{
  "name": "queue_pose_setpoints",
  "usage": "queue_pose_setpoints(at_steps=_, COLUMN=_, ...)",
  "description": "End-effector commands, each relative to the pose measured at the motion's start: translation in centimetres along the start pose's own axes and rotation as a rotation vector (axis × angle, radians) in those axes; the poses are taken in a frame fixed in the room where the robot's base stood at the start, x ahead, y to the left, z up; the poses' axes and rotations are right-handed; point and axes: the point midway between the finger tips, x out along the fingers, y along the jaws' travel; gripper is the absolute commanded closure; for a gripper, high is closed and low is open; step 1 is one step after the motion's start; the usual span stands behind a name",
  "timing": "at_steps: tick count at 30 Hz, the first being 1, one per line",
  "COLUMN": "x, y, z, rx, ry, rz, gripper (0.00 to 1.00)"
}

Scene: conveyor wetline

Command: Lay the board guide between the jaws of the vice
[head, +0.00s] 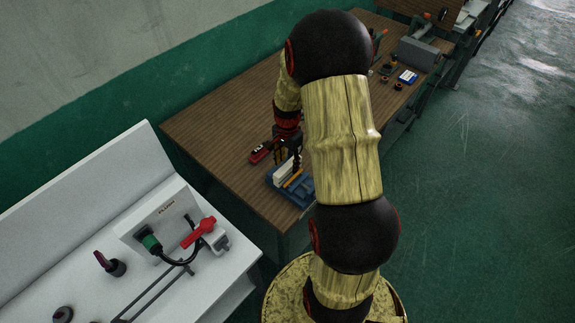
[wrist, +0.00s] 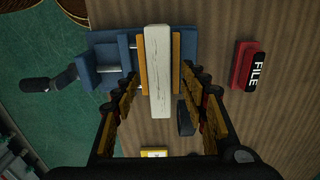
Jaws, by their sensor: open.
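The blue vice (wrist: 108,52) lies on the bench in the wrist view, with an orange-brown jaw face on each side. In the head view the vice (head: 300,197) shows near the bench's near end. The white board guide (wrist: 157,70) lies lengthwise along the gap between the jaw faces and sticks out past both ends of them. How deep it sits cannot be told. In the head view the guide (head: 282,170) is partly hidden by my gripper (head: 287,155). My gripper (wrist: 159,75) is open, with a finger on each side of the guide, apart from it.
A red file box (wrist: 250,66) lies on the bench right of the vice. The vice handle (wrist: 38,84) reaches past the bench edge. Tools (head: 407,77) stand at the bench's far end.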

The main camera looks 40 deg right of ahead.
Motion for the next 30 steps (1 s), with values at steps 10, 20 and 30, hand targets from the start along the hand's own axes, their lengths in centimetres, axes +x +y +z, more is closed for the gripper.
queue_pose_setpoints(at_steps=10, x=-7.0, y=-0.1, z=-0.1, rx=0.0, ry=0.003, rz=-0.003, gripper=0.56)
queue_pose_setpoints(at_steps=20, x=-10.1, y=0.0, z=0.0, rx=0.0, ry=0.0, rz=0.001, gripper=0.56)
queue_pose_setpoints(at_steps=30, x=-10.1, y=0.0, z=0.0, rx=0.0, ry=0.0, rz=0.001, gripper=0.56)
